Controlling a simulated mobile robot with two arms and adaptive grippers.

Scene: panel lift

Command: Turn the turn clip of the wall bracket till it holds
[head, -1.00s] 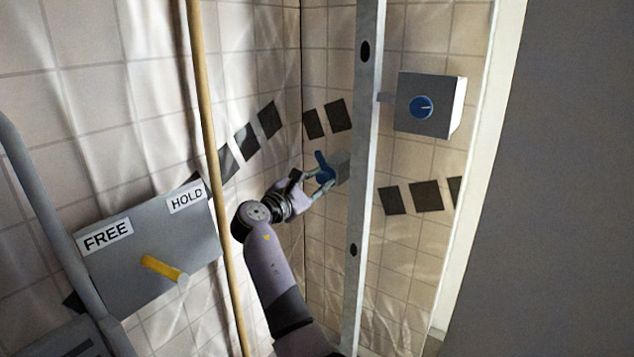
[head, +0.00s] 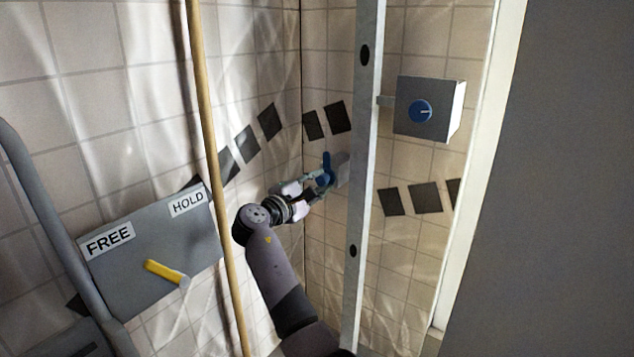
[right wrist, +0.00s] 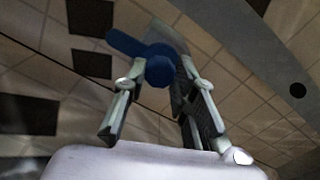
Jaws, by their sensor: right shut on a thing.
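The blue turn clip (head: 327,166) sits on the small grey wall bracket (head: 343,168) near the tiled corner, left of the upright metal rail. Its lever points nearly straight up in the head view. My right gripper (head: 321,182) is shut on the clip. In the right wrist view the clip's round blue hub (right wrist: 159,69) lies between the two fingertips, with its lever pointing to the upper left. The grey bracket (right wrist: 168,36) shows behind it, partly hidden by the clip. My left gripper is in neither view.
The metal rail (head: 362,200) stands close to the right of the bracket. A grey box with a blue dial (head: 420,111) is right of it. A wooden pole (head: 208,130) stands left of my arm, before a grey panel with FREE and HOLD labels and a yellow lever (head: 165,271).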

